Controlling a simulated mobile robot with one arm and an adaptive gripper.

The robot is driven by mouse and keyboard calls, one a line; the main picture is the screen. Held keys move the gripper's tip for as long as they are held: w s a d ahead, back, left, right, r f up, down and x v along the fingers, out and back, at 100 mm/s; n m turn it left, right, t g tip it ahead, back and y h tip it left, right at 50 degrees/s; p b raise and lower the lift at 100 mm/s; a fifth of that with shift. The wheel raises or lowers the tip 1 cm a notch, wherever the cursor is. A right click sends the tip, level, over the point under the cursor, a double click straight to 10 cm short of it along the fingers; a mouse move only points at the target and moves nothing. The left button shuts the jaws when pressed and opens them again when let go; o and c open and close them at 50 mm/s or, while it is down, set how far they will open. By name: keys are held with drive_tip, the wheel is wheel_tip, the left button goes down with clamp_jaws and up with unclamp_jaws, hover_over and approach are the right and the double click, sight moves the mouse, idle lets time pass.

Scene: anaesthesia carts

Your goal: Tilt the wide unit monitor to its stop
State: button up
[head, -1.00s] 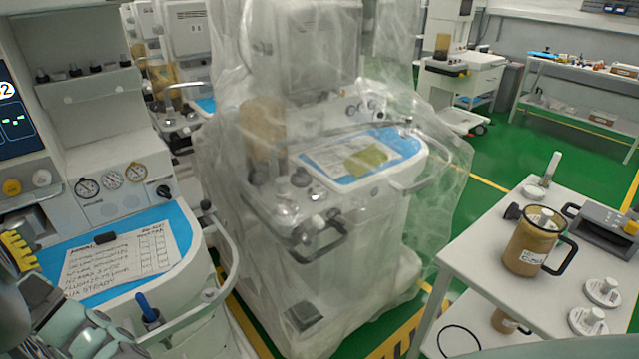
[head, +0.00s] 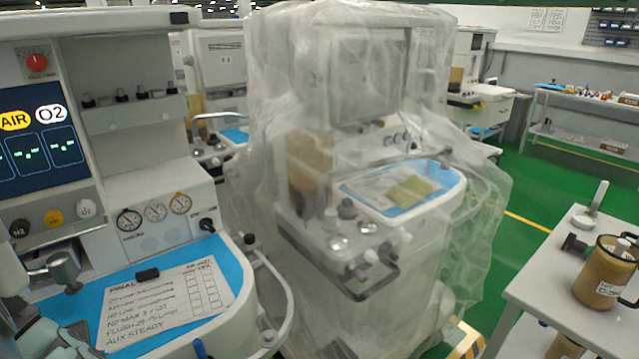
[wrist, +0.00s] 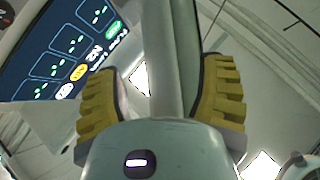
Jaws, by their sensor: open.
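A lit screen (head: 38,138) showing AIR and O2 is on the near left machine in the head view. Its left side is cut off by the frame edge. A screen with similar readouts (wrist: 68,50) fills the upper left of the wrist view, slanted. I cannot tell for certain which one is the wide unit monitor. My gripper (wrist: 160,88) is open, its yellow ridged pads apart. A pale grey bar (wrist: 171,50) runs between the pads; contact cannot be made out. The fingers do not show in the head view.
A machine under clear plastic (head: 375,75) stands in the middle. The left machine's work surface holds a handwritten sheet (head: 165,310) and has a curved rail (head: 275,285). A side table (head: 530,285) with a brown jug (head: 600,278) is at right. Green floor (head: 545,180) is free behind it.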

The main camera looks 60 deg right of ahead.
drive_tip(key=x, duration=0.2)
drive_tip(key=shift+w+a+r, duration=0.15)
drive_tip(key=shift+r, duration=0.1)
drive_tip(key=shift+f, duration=0.1)
clamp_jaws()
idle(0.4)
